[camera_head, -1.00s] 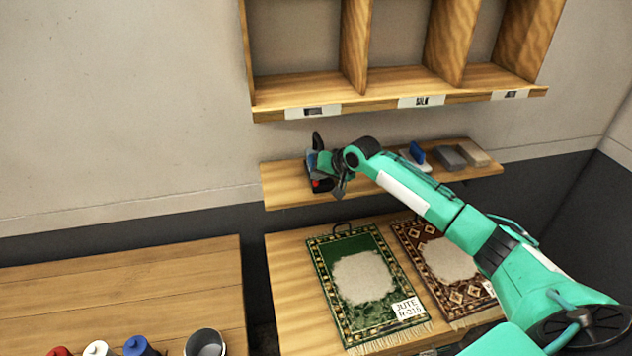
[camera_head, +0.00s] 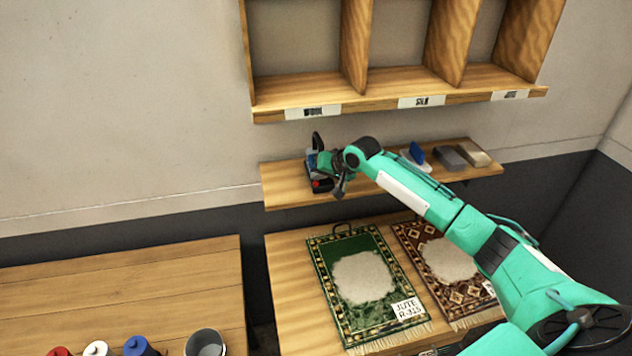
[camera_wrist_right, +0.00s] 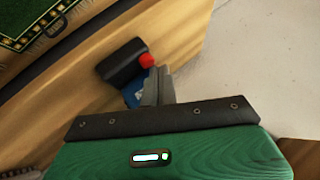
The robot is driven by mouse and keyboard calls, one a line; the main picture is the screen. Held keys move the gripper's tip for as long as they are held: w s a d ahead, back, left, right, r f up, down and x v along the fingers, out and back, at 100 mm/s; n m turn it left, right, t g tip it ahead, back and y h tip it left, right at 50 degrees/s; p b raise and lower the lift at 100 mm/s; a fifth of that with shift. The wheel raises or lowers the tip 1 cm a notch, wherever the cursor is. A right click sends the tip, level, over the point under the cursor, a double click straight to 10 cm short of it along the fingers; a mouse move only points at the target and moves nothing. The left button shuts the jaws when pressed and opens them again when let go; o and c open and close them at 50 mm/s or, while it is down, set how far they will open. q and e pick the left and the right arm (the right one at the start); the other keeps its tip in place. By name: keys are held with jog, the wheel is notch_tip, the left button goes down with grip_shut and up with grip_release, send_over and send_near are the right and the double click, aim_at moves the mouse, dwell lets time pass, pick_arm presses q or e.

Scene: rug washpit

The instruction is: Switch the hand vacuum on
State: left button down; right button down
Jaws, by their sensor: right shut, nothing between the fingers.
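The hand vacuum (camera_head: 319,184) stands on the small wooden wall shelf, at its left part. It has a dark body, a black upright handle and a red button at the front; my right gripper hides part of it. In the right wrist view the vacuum's dark end (camera_wrist_right: 122,63) and its red button (camera_wrist_right: 147,61) show just beyond the fingertips. My right gripper (camera_wrist_right: 160,75) is shut and empty, with its tips at or very close to the red button; I cannot tell if they touch. My left gripper is not in view.
The wall shelf (camera_head: 283,190) also holds a blue-topped brush (camera_head: 416,153) and grey and tan blocks (camera_head: 449,158) to the right. Cubbies (camera_head: 400,85) hang above. Below, a green rug (camera_head: 340,250) and a brown rug (camera_head: 412,236) lie on a table. Bottles and a cup (camera_head: 206,342) stand lower left.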

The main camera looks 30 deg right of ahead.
jog(key=shift+f, duration=0.15)
dwell(0.5)
jog(key=shift+f, duration=0.3)
jog(key=shift+r+p, duration=0.35)
jog(key=shift+p, duration=0.2)
notch_tip(320, 180, up, 6)
dwell(0.7)
dwell(0.3)
